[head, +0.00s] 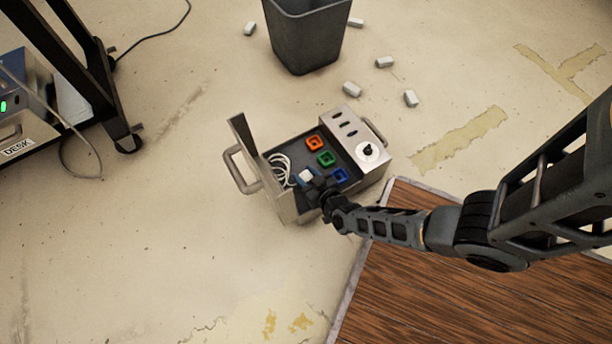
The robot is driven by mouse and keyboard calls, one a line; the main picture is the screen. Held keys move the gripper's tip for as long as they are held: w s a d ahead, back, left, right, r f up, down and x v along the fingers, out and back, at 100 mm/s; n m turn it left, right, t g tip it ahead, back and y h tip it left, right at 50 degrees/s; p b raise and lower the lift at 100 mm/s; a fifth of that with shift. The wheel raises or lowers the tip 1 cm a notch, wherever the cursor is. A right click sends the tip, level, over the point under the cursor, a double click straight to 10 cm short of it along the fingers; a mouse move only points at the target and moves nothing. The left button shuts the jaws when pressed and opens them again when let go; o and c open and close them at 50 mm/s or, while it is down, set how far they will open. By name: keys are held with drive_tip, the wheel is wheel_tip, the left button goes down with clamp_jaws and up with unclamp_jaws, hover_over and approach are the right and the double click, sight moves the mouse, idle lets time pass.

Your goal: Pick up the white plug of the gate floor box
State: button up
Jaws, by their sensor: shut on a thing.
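The floor box (284,206) is an open grey metal case on the floor in the middle of the head view. It has handles at both ends and a raised lid on its left. The white plug (306,174) shows inside at the box's near side, beside a coiled white cable (281,168). My gripper (314,184) reaches in from the right and is shut on the white plug. The fingers are dark and small here, and hide part of the plug.
A panel with a round black knob (368,150) is at the box's right. A dark bin (305,35) stands behind, with several white blocks (352,89) around it. A wheeled rack with a DESK label (17,148) is at left. Bare floor lies at front left.

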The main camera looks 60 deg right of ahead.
sight(306, 176)
drive_tip(key=shift+r, duration=0.15)
drive_tip(key=shift+r+p, duration=0.5)
drive_tip(key=shift+p, duration=0.1)
wheel_tip(306, 176, up, 4)
drive_tip(key=p, duration=0.3)
drive_tip(key=shift+f, duration=0.1)
drive_tip(key=s+d+r+p, duration=0.3)
drive_tip(key=s+r, duration=0.3)
drive_tip(key=s, duration=0.5)
drive_tip(key=shift+s+p, duration=0.15)
drive_tip(key=shift+p, duration=0.5)
drive_tip(key=w+d+b, duration=0.1)
drive_tip(key=w+d, duration=0.1)
drive_tip(key=shift+w+d, duration=0.3)
drive_tip(key=shift+f, duration=0.2)
